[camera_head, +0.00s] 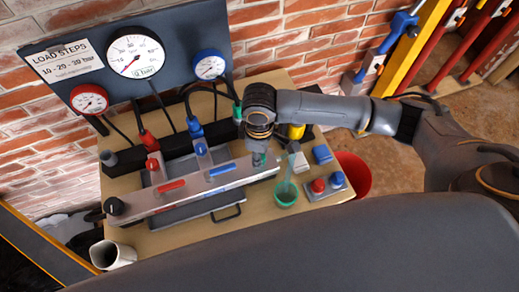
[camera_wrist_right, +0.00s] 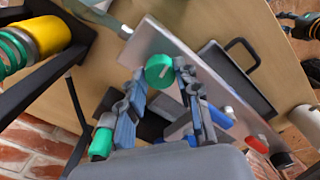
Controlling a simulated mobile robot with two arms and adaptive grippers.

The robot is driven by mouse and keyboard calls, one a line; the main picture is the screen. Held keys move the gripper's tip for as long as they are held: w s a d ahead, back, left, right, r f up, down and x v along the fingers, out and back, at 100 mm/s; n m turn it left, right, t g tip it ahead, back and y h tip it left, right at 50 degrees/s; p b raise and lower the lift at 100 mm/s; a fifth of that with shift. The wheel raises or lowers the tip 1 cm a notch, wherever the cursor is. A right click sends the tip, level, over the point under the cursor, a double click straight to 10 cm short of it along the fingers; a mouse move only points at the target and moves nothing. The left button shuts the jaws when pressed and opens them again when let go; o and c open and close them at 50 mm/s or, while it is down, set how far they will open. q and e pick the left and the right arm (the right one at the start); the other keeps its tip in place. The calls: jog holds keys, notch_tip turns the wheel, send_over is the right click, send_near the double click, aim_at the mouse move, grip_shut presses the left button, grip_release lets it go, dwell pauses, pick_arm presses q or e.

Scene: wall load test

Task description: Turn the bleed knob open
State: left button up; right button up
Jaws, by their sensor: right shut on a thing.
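A pale manifold bar (camera_head: 200,190) lies across the bench with a red lever (camera_head: 171,185) and a blue lever (camera_head: 222,169). A black knob (camera_head: 114,206) is at its left end, clear of my grippers. My right gripper (camera_head: 258,160) points down at the bar's right end. In the wrist view its fingers (camera_wrist_right: 163,88) are around a green round knob (camera_wrist_right: 159,71) with a white mark, shut on it. The head view mostly hides this knob. A dark part with bronze rings at the wrist view's top right may be my left gripper (camera_wrist_right: 300,24); its fingers are unclear.
A panel behind holds a large white gauge (camera_head: 135,56), a red gauge (camera_head: 89,99) and a blue gauge (camera_head: 209,66). Hoses run down to the bar.

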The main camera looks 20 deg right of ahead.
jog(key=n+p, duration=0.3)
jog(key=shift+r+n, duration=0.25)
jog(key=shift+n, duration=0.15)
jog(key=n+p, duration=0.2)
jog(key=n, duration=0.1)
jog(key=shift+n+p, duration=0.3)
jog(key=shift+p, duration=0.05)
jog(key=n+p, duration=0.2)
jog(key=n, duration=0.2)
jog(key=shift+f, duration=0.15)
jog(key=shift+n+p, duration=0.4)
jog(key=shift+n, duration=1.7)
jog(key=shift+f, duration=0.1)
jog(key=o, duration=1.2)
jog(key=shift+c, duration=0.2)
